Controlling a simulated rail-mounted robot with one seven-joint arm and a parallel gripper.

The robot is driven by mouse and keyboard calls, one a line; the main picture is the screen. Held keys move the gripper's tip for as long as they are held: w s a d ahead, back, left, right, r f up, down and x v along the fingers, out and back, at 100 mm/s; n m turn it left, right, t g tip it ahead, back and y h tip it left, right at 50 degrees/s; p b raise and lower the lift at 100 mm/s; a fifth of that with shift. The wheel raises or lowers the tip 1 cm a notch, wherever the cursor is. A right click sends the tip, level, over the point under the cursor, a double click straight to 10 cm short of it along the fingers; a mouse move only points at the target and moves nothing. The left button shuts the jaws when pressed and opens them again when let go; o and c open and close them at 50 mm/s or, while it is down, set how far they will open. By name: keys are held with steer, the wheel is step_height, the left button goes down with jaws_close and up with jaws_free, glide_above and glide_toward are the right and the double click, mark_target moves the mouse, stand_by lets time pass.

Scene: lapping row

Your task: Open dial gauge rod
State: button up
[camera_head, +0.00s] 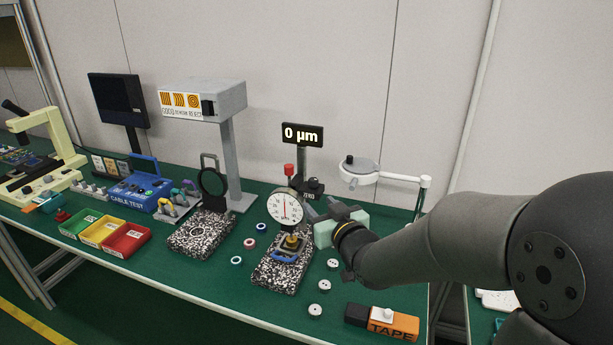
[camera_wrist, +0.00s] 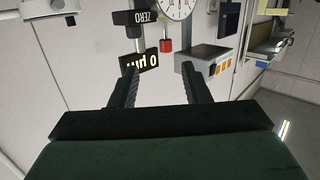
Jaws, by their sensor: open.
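The dial gauge (camera_head: 285,209) has a round white face and stands over a speckled stone base (camera_head: 275,277). A red cap (camera_head: 289,169) tops its rod. A brass part (camera_head: 291,242) and a blue holder (camera_head: 286,256) sit below the dial. My gripper (camera_head: 318,211) is just right of the gauge. In the wrist view, turned upside down, my gripper (camera_wrist: 160,66) has its two dark fingers apart with nothing between them. The red cap (camera_wrist: 166,46) shows beyond the fingertips, and the dial (camera_wrist: 179,8) is cut by the top edge.
A display (camera_head: 303,135) reading 0 µm stands above the gauge, with a ZERO block (camera_head: 309,188) beside the rod. A magnifier lamp (camera_head: 361,172) is at right. Small rings, an orange tape box (camera_head: 390,322) and a round mirror stand (camera_head: 212,182) surround the gauge.

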mark_target(291, 170)
steer(key=shift+t+y, duration=0.4)
steer(key=shift+y, duration=0.1)
steer(key=p+x, duration=0.1)
steer(key=x, duration=0.5)
steer(key=p+x, duration=0.1)
steer(key=x, duration=1.1)
steer(key=shift+s+a+r+p, duration=0.1)
steer(key=shift+a+r+p, duration=0.05)
steer(key=shift+r+p, duration=0.25)
jaws_close()
steer(key=shift+r, duration=0.1)
